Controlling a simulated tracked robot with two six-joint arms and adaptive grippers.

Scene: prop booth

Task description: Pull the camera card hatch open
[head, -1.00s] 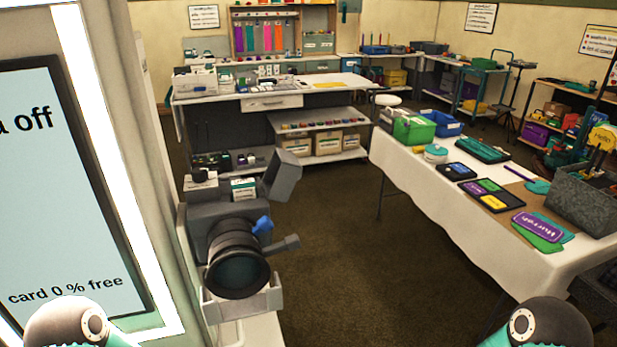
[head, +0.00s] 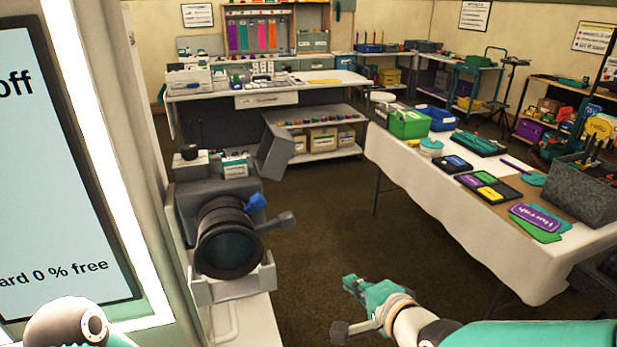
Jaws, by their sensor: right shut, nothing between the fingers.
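The grey camera (head: 205,197) sits in a light grey cradle on a white ledge, its dark round lens (head: 228,245) facing me. It has a blue knob (head: 256,201), a grey lever on the right and a tilted grey box-shaped part (head: 275,152) at upper right. I cannot make out the card hatch. My right gripper (head: 350,284) is shut and empty, over the floor, below and right of the camera and apart from it. My left gripper is out of view; only a rounded part of my left arm shows at the lower left.
A lit panel (head: 65,190) at left reads "off" and "0 % free". A white-clothed table (head: 440,205) with a green bin (head: 408,125) and flat coloured cases stands at right. A workbench (head: 205,98) stands behind the camera. The brown floor between is clear.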

